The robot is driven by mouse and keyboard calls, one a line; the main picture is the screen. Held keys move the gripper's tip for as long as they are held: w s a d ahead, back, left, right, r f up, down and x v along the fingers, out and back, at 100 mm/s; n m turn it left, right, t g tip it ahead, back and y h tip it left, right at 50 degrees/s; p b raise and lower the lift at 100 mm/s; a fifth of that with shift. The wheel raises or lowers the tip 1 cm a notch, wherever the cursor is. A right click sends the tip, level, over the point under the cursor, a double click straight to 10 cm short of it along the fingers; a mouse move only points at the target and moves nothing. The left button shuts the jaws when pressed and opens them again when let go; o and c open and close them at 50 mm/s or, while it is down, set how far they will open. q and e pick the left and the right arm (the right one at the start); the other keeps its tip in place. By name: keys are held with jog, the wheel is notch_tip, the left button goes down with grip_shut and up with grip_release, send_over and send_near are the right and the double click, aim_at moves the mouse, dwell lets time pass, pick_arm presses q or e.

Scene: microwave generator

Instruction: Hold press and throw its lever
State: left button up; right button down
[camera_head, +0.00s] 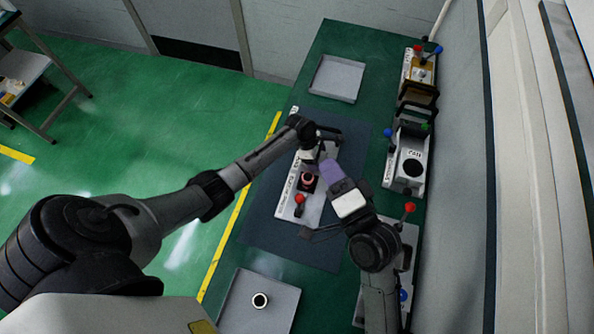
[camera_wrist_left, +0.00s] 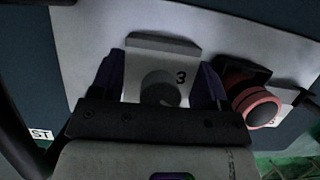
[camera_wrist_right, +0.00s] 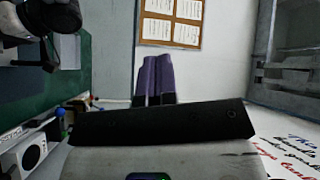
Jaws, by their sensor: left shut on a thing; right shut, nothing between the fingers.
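The press (camera_head: 286,206) is a pale grey panel device on the dark mat. It carries a pinkish-red round button (camera_head: 308,180), also in the left wrist view (camera_wrist_left: 254,107), and a red-ball lever (camera_head: 300,198) near its front end. My left gripper (camera_head: 318,148) is at the device's far end. In the left wrist view its purple fingers (camera_wrist_left: 160,82) are shut on a light grey block (camera_wrist_left: 162,48) marked 3, with a round grey knob between them. My right gripper (camera_head: 331,170), purple fingers together in the right wrist view (camera_wrist_right: 153,78), is shut and empty above the device's right side.
Other devices, including a white box (camera_head: 408,165), line the right edge by the wall. The mat (camera_head: 265,235) is clear left of the press.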

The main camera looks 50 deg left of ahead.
jog(key=s+a+f+n+g+h, duration=0.1)
jog(key=s+a+n+g+h, duration=0.35)
jog(key=s+a+n, duration=0.45)
jog(key=s+d+f+n+h, duration=0.35)
jog(key=f+n+h, duration=0.2)
jog(key=f, duration=0.25)
jog(key=n+t+h, duration=0.2)
jog(key=n+h, duration=0.2)
jog(key=n, duration=0.2)
send_over(299, 205)
jog(key=s, duration=0.2)
notch_tip(299, 205, down, 14)
jog(key=shift+w+d, duration=0.25)
jog(key=shift+d, duration=0.15)
